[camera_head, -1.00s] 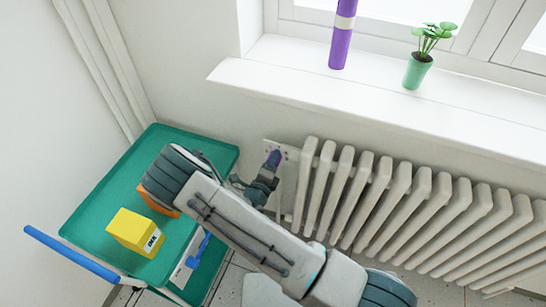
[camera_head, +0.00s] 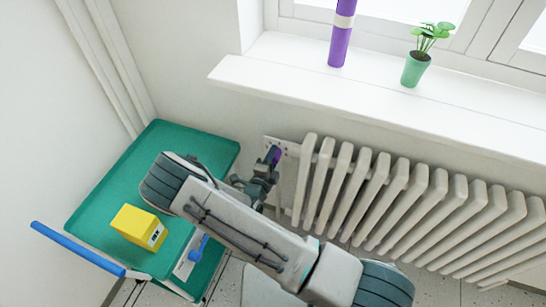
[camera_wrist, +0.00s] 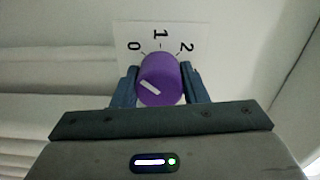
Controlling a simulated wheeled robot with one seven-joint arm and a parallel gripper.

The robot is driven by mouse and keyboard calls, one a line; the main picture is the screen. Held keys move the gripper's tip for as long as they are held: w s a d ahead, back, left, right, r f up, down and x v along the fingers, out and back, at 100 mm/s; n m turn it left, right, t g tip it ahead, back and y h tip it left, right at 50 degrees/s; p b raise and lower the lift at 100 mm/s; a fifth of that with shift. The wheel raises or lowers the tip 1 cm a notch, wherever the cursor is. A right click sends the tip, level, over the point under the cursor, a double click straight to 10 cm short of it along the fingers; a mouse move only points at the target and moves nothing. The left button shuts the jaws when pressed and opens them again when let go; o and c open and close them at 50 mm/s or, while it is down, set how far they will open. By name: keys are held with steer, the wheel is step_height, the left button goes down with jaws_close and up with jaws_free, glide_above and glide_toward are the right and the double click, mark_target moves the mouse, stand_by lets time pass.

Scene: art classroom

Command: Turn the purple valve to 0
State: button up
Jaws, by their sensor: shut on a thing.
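The purple valve (camera_wrist: 160,77) is a round knob with a white pointer bar, in front of a white plate (camera_wrist: 182,32) marked 0, 1 and 2. The bar slants, its upper-left end toward the 0 side; I cannot tell whether it lines up exactly with the 0 tick. My gripper (camera_wrist: 158,88) is shut on the valve, one dark finger on each side. In the head view the valve (camera_head: 276,156) is a small purple spot on the wall, left of the radiator, with my gripper (camera_head: 270,166) at it and partly covering it.
A white radiator (camera_head: 405,205) stands right of the valve, below a white windowsill (camera_head: 300,78) with a purple-and-white cylinder (camera_head: 340,42) and a potted plant (camera_head: 415,68). At left is a green cart (camera_head: 118,180) with a yellow box (camera_head: 139,228) and blue handle (camera_head: 78,250).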

steer(key=o, duration=1)
steer(key=shift+c, duration=0.2)
steer(key=v, duration=1.4)
steer(key=shift+b, duration=0.3)
steer(key=shift+w, duration=0.15)
